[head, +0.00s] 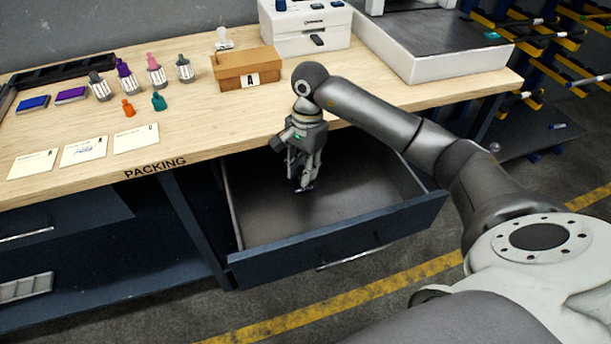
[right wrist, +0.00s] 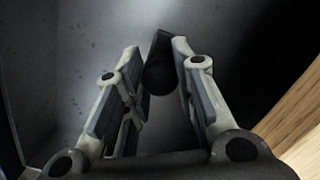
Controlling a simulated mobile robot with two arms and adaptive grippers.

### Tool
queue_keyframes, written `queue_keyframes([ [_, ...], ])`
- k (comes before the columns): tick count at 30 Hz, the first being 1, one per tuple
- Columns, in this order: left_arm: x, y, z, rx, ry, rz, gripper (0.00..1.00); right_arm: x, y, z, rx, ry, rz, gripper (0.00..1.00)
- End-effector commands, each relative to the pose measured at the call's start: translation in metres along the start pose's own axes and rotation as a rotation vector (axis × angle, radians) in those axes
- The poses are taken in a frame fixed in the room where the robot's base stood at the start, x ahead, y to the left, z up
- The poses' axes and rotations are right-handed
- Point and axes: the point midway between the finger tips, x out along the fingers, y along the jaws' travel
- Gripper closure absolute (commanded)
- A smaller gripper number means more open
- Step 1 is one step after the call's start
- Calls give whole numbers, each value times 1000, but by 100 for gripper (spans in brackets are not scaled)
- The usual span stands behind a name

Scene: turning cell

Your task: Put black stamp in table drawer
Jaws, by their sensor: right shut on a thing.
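The table drawer (head: 370,207) is pulled open under the packing table and looks empty inside. My right gripper (head: 303,185) points down into the drawer, above or near its floor, toward the back left part. In the right wrist view my right gripper (right wrist: 160,70) is shut on a dark object with a rounded end, the black stamp (right wrist: 160,78). In the head view the stamp is mostly hidden by the fingers. I cannot tell whether it touches the drawer floor. My left gripper is not in view.
On the packing table (head: 215,125) stand several grey, purple and pink stamps, ink pads (head: 70,95), cards (head: 84,150), small orange and teal stamps, a cardboard box (head: 245,70) and a white device (head: 305,28). The drawer front (head: 340,240) and side walls surround my right gripper.

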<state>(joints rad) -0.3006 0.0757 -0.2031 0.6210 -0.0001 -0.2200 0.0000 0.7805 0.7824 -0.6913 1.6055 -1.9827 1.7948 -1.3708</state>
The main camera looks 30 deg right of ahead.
Motion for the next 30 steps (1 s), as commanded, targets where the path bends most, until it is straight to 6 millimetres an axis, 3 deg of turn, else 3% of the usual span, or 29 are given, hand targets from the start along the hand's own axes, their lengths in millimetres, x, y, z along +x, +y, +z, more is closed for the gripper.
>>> queue_keyframes([
  [5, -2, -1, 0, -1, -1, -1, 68, 8, 0, -8, 0, -2, 1, 90],
  [13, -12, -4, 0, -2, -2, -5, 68, 41, 1, -14, -1, -2, 1, 90],
  [24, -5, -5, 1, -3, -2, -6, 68, 47, 0, -16, -2, 1, 0, 90],
  [25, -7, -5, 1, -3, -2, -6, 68, 45, 0, -16, -2, 0, 0, 71],
  [30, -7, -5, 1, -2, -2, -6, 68, 45, 0, -15, -2, 0, 0, 53],
])
